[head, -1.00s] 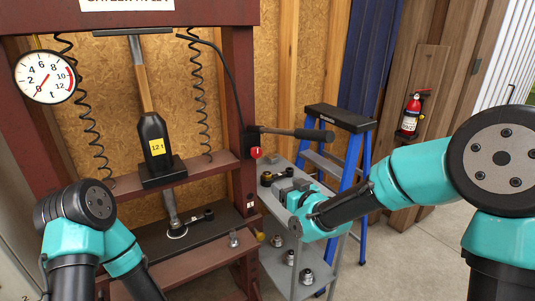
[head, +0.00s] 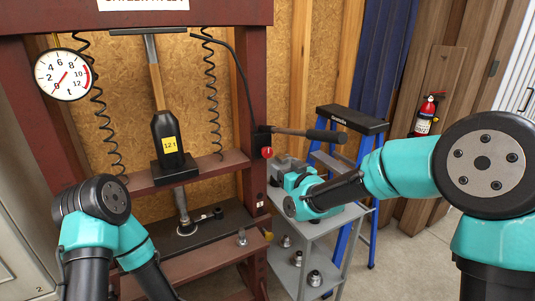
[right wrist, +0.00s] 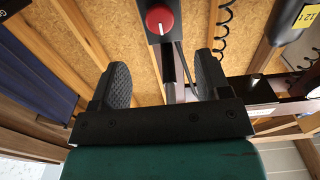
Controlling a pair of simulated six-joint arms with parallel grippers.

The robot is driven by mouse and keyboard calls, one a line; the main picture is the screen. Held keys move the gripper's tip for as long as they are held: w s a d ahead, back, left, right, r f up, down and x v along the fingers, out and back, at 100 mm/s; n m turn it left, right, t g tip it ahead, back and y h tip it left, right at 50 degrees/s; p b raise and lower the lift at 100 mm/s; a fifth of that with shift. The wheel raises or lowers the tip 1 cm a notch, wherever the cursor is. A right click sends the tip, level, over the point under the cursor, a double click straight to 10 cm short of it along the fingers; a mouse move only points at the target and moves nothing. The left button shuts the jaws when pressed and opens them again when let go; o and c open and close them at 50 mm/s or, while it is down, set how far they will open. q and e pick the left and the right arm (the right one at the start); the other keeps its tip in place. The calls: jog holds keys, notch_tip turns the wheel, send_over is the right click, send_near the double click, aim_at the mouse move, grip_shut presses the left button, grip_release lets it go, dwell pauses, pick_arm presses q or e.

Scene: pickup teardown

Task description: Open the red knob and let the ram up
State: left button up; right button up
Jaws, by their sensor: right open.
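The red knob (head: 267,152) sits on a dark block on the right post of the dark red press, with a pump lever (head: 310,134) reaching right from it. In the right wrist view the red knob (right wrist: 159,18), with a white mark, lies ahead of the fingertips, between their lines. My right gripper (head: 279,170) is just below and right of the knob; its jaws (right wrist: 163,80) are open and empty. The ram's black body (head: 168,142), labelled 12 t, hangs in the press; its silver rod (head: 181,203) reaches down towards the bed. My left gripper is out of view.
A round gauge (head: 63,74) hangs at upper left. A grey cart (head: 330,222) with several metal parts stands below my right arm. A blue stepladder (head: 357,170) and a fire extinguisher (head: 427,115) are behind it. Coiled black hoses hang on the press.

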aim_at(268, 153)
jog(key=x, duration=1.1)
jog(key=shift+w+a, duration=0.15)
jog(key=shift+w, duration=0.1)
jog(key=shift+c, duration=0.4)
jog(key=c, duration=0.8)
jog(key=shift+c, duration=0.2)
